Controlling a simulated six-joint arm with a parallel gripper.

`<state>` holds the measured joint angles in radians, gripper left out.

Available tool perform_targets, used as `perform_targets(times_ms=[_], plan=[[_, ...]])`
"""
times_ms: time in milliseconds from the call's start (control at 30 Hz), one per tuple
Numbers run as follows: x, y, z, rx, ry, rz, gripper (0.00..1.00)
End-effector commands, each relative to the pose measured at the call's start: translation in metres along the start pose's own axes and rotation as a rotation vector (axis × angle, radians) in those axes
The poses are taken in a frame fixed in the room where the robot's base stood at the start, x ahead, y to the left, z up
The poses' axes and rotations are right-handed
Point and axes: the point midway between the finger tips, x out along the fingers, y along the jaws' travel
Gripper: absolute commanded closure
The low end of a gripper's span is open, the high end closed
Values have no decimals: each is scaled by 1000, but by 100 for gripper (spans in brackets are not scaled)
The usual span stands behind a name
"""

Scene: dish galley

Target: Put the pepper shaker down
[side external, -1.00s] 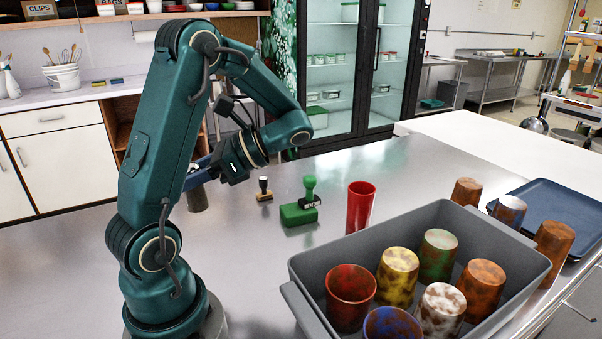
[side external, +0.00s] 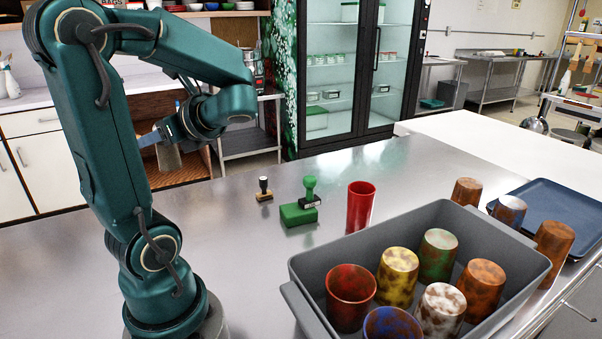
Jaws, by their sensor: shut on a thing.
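The pepper shaker (side external: 168,158), a small grey-brown cylinder, hangs upright or nearly so in my gripper (side external: 158,139). My gripper is shut on its upper part, with one bluish finger showing on the left side. The shaker is raised clear of the steel counter (side external: 235,248), seen against the cabinets behind. Its top is partly hidden by the gripper.
A small wooden-based stamp (side external: 264,190), a green stamp on a green box (side external: 298,214) and a red cup (side external: 360,207) stand on the counter. A grey bin (side external: 510,292) holds several speckled cups. A blue tray (side external: 548,210) lies behind right. The counter's left-middle is clear.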

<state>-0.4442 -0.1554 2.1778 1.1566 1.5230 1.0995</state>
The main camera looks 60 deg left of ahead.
Motion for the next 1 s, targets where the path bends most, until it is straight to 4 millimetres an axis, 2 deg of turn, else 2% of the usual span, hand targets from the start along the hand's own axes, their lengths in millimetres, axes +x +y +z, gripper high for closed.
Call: perform_targets(times_ms=[500, 667, 767, 1000], plan=[[28, 0, -68, 8, -2, 3, 100], [32, 0, -79, 2, 0, 3, 100], [32, -4, -85, 1, 1, 1, 100], [20, -29, -111, 2, 0, -1, 100]])
